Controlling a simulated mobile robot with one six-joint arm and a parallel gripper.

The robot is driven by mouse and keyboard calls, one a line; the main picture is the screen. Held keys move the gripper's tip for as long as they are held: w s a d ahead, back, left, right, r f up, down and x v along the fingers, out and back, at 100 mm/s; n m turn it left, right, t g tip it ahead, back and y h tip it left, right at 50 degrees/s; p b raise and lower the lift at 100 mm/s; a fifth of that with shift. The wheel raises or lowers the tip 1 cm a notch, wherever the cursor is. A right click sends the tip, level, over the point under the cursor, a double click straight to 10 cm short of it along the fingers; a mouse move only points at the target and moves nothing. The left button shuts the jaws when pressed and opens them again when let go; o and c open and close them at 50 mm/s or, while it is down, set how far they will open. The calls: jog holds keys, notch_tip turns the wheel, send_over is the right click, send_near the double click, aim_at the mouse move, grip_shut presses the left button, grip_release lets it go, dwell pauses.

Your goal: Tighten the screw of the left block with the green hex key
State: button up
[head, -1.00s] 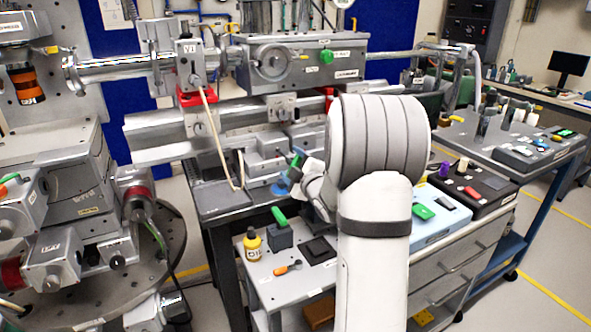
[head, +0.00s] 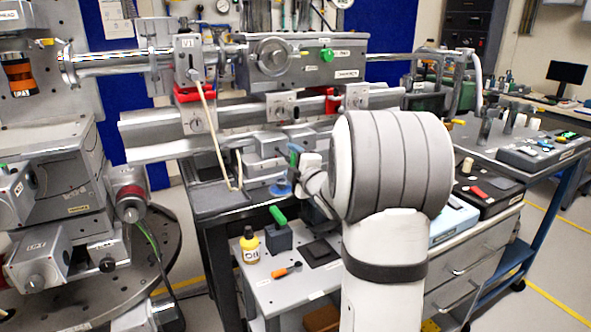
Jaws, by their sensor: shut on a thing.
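My gripper (head: 298,167) is in front of the bench's lower stage, left of my thick arm link. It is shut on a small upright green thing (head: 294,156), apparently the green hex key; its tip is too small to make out. The left block (head: 195,121), a grey clamp with a round screw or knob, sits on the long rail below a red piece. It is up and to the left of my gripper, clearly apart. Another grey block (head: 280,107) sits further right on the rail. My arm hides part of the bench's right side.
A cart (head: 275,290) in front carries a yellow bottle (head: 250,246), a dark block with a green handle (head: 278,234) and an orange-handled tool (head: 287,270). A pale cable (head: 214,135) hangs before the rail near the left block. A round-based stage (head: 165,250) stands at left.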

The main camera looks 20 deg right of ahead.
jog(key=shift+w, duration=0.55)
dwell(0.7)
jog(key=shift+r+m+p, duration=0.2)
jog(key=shift+m+p, duration=0.35)
jog(key=shift+m, duration=0.45)
jog(key=shift+f+m, duration=0.15)
jog(key=shift+m, duration=0.85)
jog(key=shift+p, duration=0.3)
jog(key=shift+m+p, duration=0.6)
jog(key=shift+m, duration=0.4)
jog(key=shift+m+p, duration=0.3)
jog(key=shift+m, duration=0.8)
